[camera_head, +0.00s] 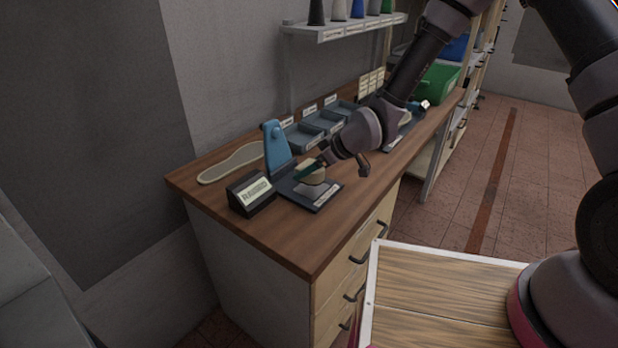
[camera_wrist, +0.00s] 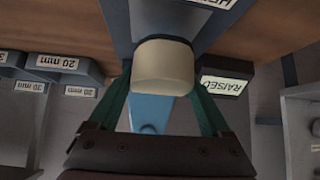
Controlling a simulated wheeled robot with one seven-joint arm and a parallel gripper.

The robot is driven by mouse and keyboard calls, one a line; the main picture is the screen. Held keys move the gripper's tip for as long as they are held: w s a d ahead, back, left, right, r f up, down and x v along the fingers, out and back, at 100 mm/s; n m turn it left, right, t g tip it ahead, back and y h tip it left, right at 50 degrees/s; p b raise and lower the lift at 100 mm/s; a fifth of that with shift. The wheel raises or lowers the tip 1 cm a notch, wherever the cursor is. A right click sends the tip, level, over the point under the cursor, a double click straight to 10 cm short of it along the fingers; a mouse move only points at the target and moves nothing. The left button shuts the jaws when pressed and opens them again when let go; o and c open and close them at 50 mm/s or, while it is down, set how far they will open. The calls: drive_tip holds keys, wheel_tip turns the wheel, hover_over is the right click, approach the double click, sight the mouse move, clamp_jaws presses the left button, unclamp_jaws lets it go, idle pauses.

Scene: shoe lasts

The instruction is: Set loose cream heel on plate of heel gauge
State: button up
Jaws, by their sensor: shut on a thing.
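My gripper (camera_wrist: 164,100) is shut on the cream heel (camera_wrist: 163,64), with one green finger on each side of it in the wrist view. In the head view the cream heel (camera_head: 309,170) is partly covered by a finger and sits at or just above the dark plate of the heel gauge (camera_head: 327,196). I cannot tell whether it touches the plate. The gauge's blue upright (camera_head: 276,147) stands behind it, and its blue part also shows below the heel in the wrist view (camera_wrist: 150,112).
A block labelled RAISED (camera_head: 250,192) stands left of the plate. A pale sole shape (camera_head: 231,162) lies behind it on the wooden bench (camera_head: 290,240). Labelled grey bins (camera_head: 302,135) line the back. The bench front is clear.

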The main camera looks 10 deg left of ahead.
sight(309, 176)
drive_tip(key=shift+f, duration=1.55)
drive_tip(key=o, duration=1.4)
drive_tip(key=shift+f, duration=0.15)
drive_tip(key=shift+d+r, duration=0.3)
drive_tip(key=shift+r, duration=0.1)
drive_tip(key=v, duration=1.1)
